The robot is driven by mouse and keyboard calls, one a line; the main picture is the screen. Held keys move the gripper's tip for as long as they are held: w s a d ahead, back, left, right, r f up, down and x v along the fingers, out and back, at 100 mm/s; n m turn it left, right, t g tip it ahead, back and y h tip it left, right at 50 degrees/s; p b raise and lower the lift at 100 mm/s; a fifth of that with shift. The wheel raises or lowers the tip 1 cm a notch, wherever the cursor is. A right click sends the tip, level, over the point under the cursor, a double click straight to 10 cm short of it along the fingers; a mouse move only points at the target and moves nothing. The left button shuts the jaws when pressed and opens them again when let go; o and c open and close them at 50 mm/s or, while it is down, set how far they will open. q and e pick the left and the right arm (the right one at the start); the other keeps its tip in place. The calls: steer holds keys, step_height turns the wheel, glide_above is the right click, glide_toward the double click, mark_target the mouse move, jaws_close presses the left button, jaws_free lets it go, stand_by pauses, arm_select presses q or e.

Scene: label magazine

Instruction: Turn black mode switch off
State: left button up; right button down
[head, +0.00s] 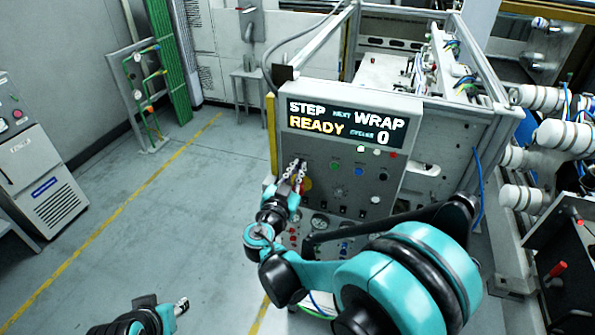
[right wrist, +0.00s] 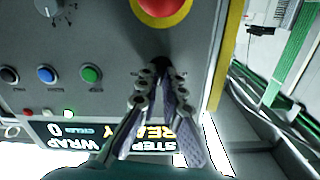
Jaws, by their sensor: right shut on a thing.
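The control panel (head: 345,150) stands upright in front of me, with a lit display (head: 345,122) reading "STEP", "WRAP", "READY" and 0. My right gripper (head: 298,165) is at the panel's upper left, just under the display. In the right wrist view, which shows the panel upside down, its fingers (right wrist: 160,76) are closed together on a small dark part, the black mode switch (right wrist: 161,55). The fingertips hide most of the switch, so its turned position cannot be told. My left gripper (head: 181,306) is low at the left, away from the panel; its fingers are too small to judge.
A red button on a yellow ring (right wrist: 163,8) sits close to my right fingertips. Blue (right wrist: 46,74) and green (right wrist: 90,74) buttons and a grey dial (right wrist: 48,5) are further along the panel. A yellow post (head: 271,135) edges the panel. The floor at left is clear.

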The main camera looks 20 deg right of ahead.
steer(key=n+b, duration=0.1)
steer(key=n, duration=0.2)
steer(key=shift+n, duration=0.3)
steer(key=n, duration=0.2)
steer(key=n+b, duration=0.1)
steer(key=n, duration=0.1)
steer(key=shift+w+a+f+n, duration=0.1)
steer(key=shift+a+n, duration=0.05)
steer(key=shift+n, duration=0.15)
steer(key=n+b, duration=0.1)
steer(key=n, duration=0.3)
steer(key=shift+n+b, duration=0.3)
steer(key=shift+n, duration=1.4)
steer(key=c, duration=1.7)
jaws_free()
steer(key=shift+a, duration=0.1)
